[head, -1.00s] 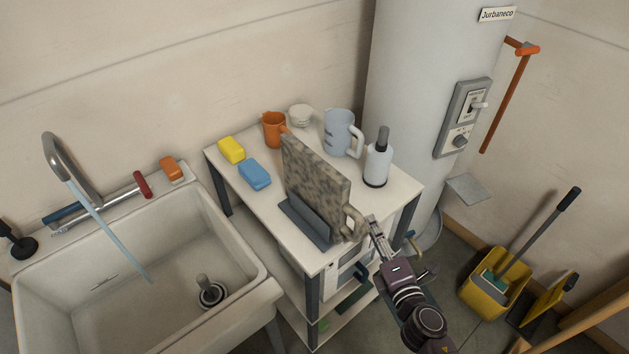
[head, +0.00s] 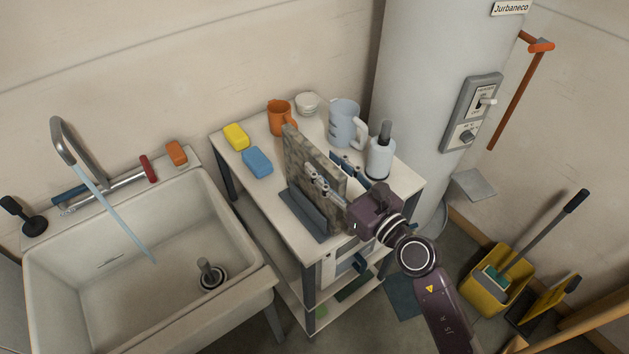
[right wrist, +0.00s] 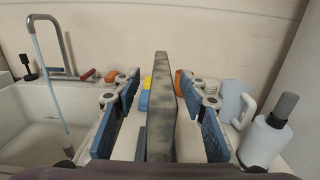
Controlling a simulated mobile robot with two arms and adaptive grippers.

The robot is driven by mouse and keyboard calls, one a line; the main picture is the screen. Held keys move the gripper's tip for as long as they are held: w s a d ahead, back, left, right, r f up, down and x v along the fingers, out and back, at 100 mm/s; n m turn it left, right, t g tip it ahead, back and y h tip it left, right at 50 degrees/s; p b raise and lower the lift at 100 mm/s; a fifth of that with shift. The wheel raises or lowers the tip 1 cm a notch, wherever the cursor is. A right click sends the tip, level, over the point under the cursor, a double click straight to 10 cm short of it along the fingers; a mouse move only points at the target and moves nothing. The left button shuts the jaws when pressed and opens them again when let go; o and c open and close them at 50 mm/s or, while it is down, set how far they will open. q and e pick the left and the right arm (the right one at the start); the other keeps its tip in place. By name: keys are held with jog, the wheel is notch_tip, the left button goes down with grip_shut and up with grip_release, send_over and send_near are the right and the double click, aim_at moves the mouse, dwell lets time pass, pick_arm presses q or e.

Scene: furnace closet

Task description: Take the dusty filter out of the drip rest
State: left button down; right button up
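The dusty filter (head: 304,158) is a flat panel with mottled grey-brown faces, standing upright in the dark grey-blue drip rest (head: 306,213) on the small white table. My right gripper (head: 334,172) is at the filter's near end, one finger on each side. The right wrist view shows the filter (right wrist: 162,95) edge-on between the two spread blue-padded fingers, with a gap on each side. The gripper is open and holds nothing. The filter's handle, seen earlier, is hidden behind my gripper. My left gripper is not in view.
On the table (head: 232,157) stand yellow (head: 236,137) and blue (head: 257,161) sponges, an orange mug (head: 279,118), white bowls (head: 307,104), a pale blue jug (head: 344,121) and a white bottle (head: 380,158) right of the gripper. A sink (head: 120,275) is at left, a large cylinder (head: 415,90) behind.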

aim_at(314, 151)
jog(key=p+x, duration=0.1)
jog(key=x, duration=0.3)
jog(key=shift+d+r, duration=0.15)
jog(key=shift+r, duration=0.05)
jog(key=shift+w+a+f, duration=0.1)
jog(key=shift+w+a, duration=0.2)
jog(key=shift+w, duration=0.25)
jog(key=shift+c, duration=0.6)
grip_shut()
